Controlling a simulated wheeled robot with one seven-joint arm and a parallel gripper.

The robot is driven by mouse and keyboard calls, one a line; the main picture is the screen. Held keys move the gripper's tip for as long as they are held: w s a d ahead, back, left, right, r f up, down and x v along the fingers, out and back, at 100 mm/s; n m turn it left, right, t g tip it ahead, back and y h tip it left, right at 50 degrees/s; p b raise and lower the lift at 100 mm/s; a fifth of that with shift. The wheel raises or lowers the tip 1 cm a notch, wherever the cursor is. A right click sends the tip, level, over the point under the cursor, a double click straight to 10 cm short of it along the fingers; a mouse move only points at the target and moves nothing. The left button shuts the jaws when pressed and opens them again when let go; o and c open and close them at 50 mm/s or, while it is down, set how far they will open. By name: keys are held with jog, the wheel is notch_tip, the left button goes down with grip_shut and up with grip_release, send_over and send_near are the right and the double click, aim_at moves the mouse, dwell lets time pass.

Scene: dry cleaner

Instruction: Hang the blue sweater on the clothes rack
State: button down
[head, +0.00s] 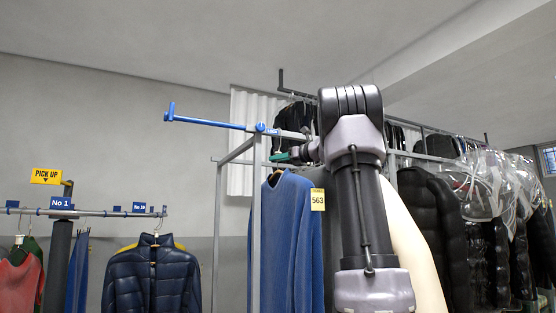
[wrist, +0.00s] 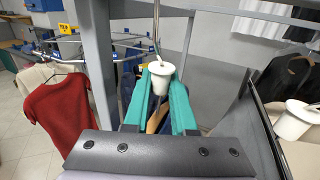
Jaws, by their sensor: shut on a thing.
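The blue sweater (head: 288,245) hangs upright with a yellow tag marked 563 (head: 317,199). My gripper (head: 280,157) is directly above its collar. In the wrist view the teal jaws of my gripper (wrist: 160,90) are shut around the white collar piece (wrist: 158,76) of a hanger. Its metal hook (wrist: 156,30) rises above the jaws, and a bit of its wooden body (wrist: 157,118) shows between them. A rail (head: 105,213) with blue number signs is at the left, bearing several garments.
Dark jackets and plastic-wrapped garments (head: 480,185) crowd the right. A dark blue puffer jacket (head: 152,280) hangs at left. A red garment (wrist: 60,115) shows in the wrist view.

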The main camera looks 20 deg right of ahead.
jog(key=shift+f, duration=0.15)
dwell(0.5)
jog(key=c, duration=0.7)
grip_release()
jog(key=shift+o, duration=0.2)
jog(key=shift+f, duration=0.1)
jog(key=v, duration=1.1)
jog(key=s, duration=1.6)
jog(key=shift+d, duration=0.25)
